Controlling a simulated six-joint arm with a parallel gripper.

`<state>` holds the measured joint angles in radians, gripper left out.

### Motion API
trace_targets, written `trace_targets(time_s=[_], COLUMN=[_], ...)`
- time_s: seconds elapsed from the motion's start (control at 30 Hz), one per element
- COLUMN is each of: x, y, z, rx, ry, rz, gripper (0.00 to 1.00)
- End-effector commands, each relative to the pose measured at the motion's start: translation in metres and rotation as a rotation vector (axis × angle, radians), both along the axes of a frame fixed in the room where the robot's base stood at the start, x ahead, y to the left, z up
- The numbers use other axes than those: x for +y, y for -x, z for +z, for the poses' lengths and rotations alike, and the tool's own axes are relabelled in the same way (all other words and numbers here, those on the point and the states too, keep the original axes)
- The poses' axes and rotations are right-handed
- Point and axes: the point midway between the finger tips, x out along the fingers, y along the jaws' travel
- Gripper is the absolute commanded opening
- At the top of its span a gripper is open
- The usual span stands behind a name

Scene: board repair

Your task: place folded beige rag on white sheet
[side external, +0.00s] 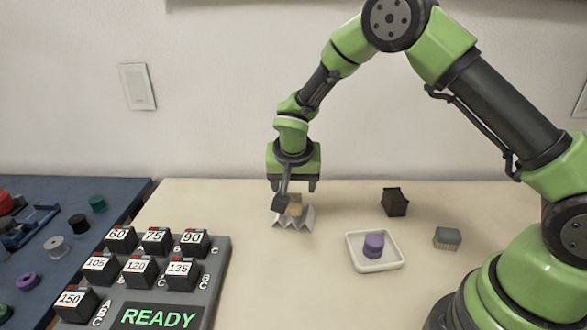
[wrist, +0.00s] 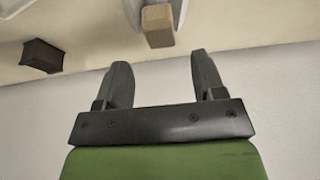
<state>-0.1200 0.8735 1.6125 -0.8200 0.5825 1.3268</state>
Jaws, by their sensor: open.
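The folded beige rag (side external: 295,210) is a small block that appears to rest on the white sheet (side external: 293,223), which has a zigzag front edge. In the wrist view the rag (wrist: 158,26) shows as a tan block at the top, with part of the pale sheet (wrist: 133,10) beside it. My gripper (side external: 294,187) points down above the rag, its two fingers apart and empty. In the wrist view the gripper (wrist: 161,62) has a clear gap between its fingers and the rag. A dark part of my wrist hides the sheet's left side in the side view.
A dark box (side external: 395,202) stands to the right, also in the wrist view (wrist: 42,55). A white tray (side external: 352,252) holds a purple piece (side external: 373,242). A grey brush-like block (side external: 447,238) lies farther right. A keyed console (side external: 215,268) stands front left, beside a blue mat (side external: 120,192).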

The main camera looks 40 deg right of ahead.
Motion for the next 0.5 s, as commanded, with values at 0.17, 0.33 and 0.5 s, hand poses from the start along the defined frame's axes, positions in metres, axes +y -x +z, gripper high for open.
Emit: trace_targets(time_s=[0.17, 0.33, 0.5], x=[0.009, 0.013, 0.014], y=[0.008, 0.013, 0.014], z=[0.031, 0.044, 0.048], rx=[-0.003, -0.002, -0.001], ry=[-0.001, -0.001, -0.001], rz=[0.001, 0.001, 0.002], gripper=[0.63, 0.63, 0.63])
